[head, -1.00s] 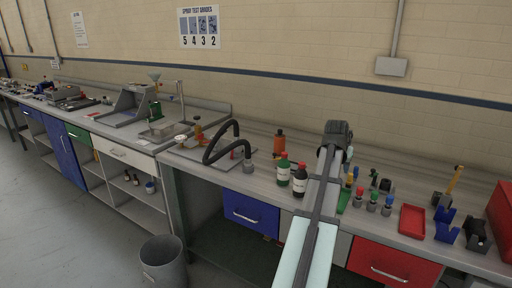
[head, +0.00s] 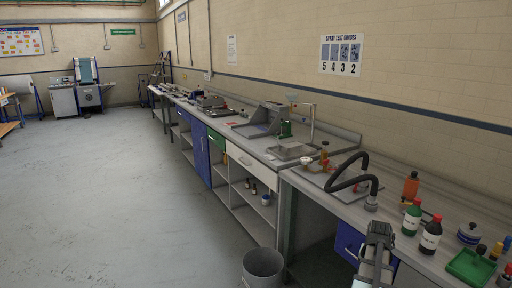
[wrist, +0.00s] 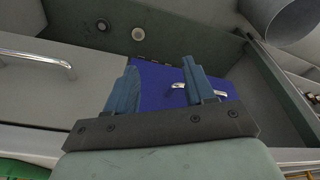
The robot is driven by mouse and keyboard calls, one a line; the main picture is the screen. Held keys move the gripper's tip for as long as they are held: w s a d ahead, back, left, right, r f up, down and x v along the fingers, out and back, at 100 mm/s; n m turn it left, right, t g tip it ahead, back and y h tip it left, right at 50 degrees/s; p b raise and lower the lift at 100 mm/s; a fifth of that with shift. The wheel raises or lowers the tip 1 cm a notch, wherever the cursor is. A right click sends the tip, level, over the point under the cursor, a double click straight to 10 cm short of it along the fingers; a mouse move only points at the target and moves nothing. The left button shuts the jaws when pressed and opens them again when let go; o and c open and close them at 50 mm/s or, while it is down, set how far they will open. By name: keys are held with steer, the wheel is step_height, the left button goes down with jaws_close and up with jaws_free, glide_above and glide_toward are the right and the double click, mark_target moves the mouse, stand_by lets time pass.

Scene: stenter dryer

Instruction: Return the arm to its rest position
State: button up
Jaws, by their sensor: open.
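My gripper (head: 379,236) is at the lower right of the head view, in front of the bench's front edge. In the wrist view my gripper (wrist: 160,82) has its two blue fingers apart, with nothing between them. Behind the fingers is a blue drawer (wrist: 157,92) with a metal handle, apart from them as far as I can tell. The same blue drawer (head: 347,241) shows left of my gripper in the head view.
A grey bin (head: 263,268) stands on the floor left of my gripper. On the bench are a green bottle (head: 412,219), a dark bottle (head: 430,237), an orange bottle (head: 411,186) and a black bent hose (head: 347,170). The floor (head: 110,190) at left is open.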

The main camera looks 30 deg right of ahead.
steer(key=w+a+f+n+g+y, duration=0.1)
steer(key=w+a+f+n+y, duration=0.2)
steer(key=a+f, duration=1.05)
steer(key=w+a+f+n+g, duration=0.2)
steer(key=w+a+f+n, duration=0.15)
steer(key=a+f, duration=1)
steer(key=s+a+f+n+g, duration=0.1)
steer(key=s+a+f, duration=0.25)
steer(key=a, duration=0.55)
steer(key=s+a+f+n+g, duration=0.1)
steer(key=s+a+f+n, duration=0.2)
steer(key=a, duration=0.7)
steer(key=s+a+f+n+g, duration=0.1)
steer(key=s+a+f, duration=0.1)
steer(key=s+a, duration=0.2)
steer(key=s+a+f+n+g, duration=0.1)
steer(key=s+a+f, duration=0.2)
steer(key=s, duration=0.5)
steer(key=shift+s+a+f+g+h, duration=0.2)
steer(key=shift+s+a+g+h, duration=0.15)
steer(key=shift+a, duration=0.25)
